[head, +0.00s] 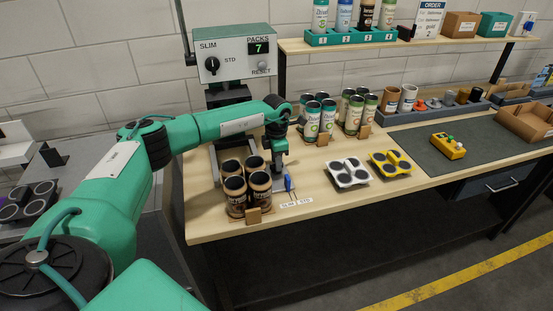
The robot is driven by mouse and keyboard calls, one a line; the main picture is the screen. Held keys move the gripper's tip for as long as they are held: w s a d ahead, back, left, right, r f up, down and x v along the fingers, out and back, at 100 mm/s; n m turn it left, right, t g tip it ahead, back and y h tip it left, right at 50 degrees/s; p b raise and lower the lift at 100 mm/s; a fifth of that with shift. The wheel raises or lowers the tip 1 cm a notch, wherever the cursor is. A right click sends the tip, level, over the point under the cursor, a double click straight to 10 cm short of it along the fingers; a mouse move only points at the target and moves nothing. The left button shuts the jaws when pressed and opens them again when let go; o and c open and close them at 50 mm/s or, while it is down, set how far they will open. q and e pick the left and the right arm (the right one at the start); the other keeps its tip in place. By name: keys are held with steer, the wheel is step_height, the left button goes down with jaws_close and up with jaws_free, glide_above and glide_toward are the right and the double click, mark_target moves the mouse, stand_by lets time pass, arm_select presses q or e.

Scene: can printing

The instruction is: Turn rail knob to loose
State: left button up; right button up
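A small blue knob or lever (288,183), which looks like the rail knob, stands near the front edge of the wooden bench. A label strip (296,202) reading SLIM and STD lies just in front of it. My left gripper (280,172) points down directly above and behind the blue part. Its fingertips are very close to it, and I cannot tell whether they touch. The fingers are small and partly dark, so their opening is unclear. The knob's loose or tight marking is not readable. My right gripper is not in view.
Brown cans (260,187) stand just left of the gripper. A control box (234,53) with a SLIM/STD dial and a 7 display is behind. Green-white cans (320,118) stand behind right. White (348,173) and yellow (392,164) carriers lie right. Bench between is clear.

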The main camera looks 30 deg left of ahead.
arm_select(q)
steer(key=shift+f, duration=0.4)
steer(key=shift+c, duration=0.8)
jaws_close()
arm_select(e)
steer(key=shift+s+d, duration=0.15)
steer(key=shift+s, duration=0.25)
